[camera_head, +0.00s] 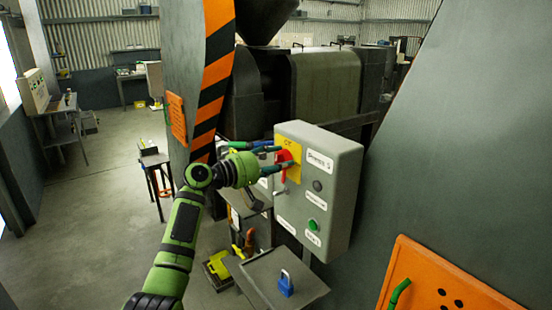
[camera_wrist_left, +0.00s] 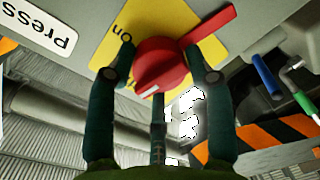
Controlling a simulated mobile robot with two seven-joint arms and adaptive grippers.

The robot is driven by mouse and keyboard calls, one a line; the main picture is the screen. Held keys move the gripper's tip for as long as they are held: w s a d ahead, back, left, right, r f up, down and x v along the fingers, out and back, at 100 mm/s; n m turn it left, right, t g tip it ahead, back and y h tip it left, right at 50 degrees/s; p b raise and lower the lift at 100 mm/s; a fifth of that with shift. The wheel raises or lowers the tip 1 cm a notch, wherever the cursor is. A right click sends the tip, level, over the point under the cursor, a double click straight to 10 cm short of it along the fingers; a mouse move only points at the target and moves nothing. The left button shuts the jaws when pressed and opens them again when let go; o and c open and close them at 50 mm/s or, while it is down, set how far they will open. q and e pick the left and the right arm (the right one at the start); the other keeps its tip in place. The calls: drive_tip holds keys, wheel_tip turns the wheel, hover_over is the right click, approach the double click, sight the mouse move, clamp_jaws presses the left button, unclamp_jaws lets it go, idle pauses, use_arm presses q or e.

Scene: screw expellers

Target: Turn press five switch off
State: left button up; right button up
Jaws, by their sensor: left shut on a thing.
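The press five control box (camera_head: 345,190) is a grey box labelled "Press 5". Its red rotary switch (camera_head: 283,167) sits on a yellow plate (camera_head: 294,146) at the upper left of the box face. My left gripper (camera_head: 280,157) reaches it from the left and is shut on the switch.
A green button (camera_head: 313,224) and a dark button (camera_head: 317,186) are on the same box face. A small table (camera_head: 262,275) with a blue padlock (camera_head: 285,284) stands below. A striped pillar (camera_head: 190,90) is close behind my left arm. Open floor lies left.

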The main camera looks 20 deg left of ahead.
use_arm(q)
drive_tip(key=shift+s+d+f+n+g+p, duration=0.1)
drive_tip(key=shift+d+f+n+g+p, duration=0.2)
drive_tip(key=shift+n, duration=0.5)
drive_tip(key=o, duration=1.1)
drive_tip(key=shift+d+r, duration=0.15)
drive_tip(key=shift+r, duration=0.1)
